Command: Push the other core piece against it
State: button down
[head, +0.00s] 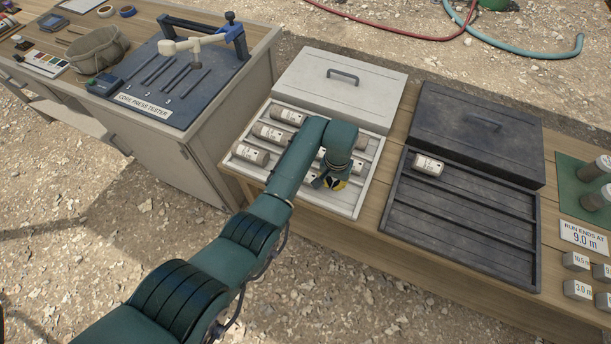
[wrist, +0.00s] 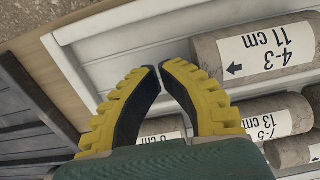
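Several grey cylindrical core pieces with white labels lie in the grooves of the white core tray (head: 340,211) in the head view. My gripper (head: 333,183) is low over the tray's near right part. In the wrist view my gripper's yellow fingers (wrist: 160,68) have their tips almost together, with nothing between them. A core piece labelled 4-3, 11 cm (wrist: 258,50) lies just right of the fingers; I cannot tell whether they touch. A core piece labelled 13 cm (wrist: 275,122) and a partly hidden one (wrist: 163,129) lie in neighbouring grooves. My arm hides part of the tray.
The white tray's lid (head: 335,88) stands behind it. The dark tray (head: 460,232) at right holds one core piece (head: 429,165) at its far left corner; its other grooves are clear. A core press tester (head: 200,65) stands on the left bench. Small marker blocks (head: 577,290) sit at far right.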

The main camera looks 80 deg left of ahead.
aim_at(314, 175)
jog(key=shift+s, duration=0.1)
jog(key=shift+s+a+p, duration=0.3)
jog(key=shift+s+a, duration=0.55)
jog(key=shift+s, duration=0.4)
jog(key=shift+s+a+p, duration=0.3)
jog(key=shift+s+a, duration=0.5)
jog(key=shift+s, duration=0.4)
jog(key=shift+s+a+p, duration=0.3)
jog(key=shift+s+a, duration=0.55)
jog(key=shift+s, duration=0.4)
jog(key=shift+w+d+r+p, duration=0.25)
jog(key=shift+w+r+p, duration=0.2)
jog(key=shift+r+p, duration=0.1)
jog(key=shift+w+d+r+p, duration=0.5)
jog(key=shift+w+d+p, duration=0.15)
jog(key=shift+w, duration=0.2)
notch_tip(314, 175, up, 8)
jog(key=p, duration=0.8)
jog(key=shift+a, duration=0.1)
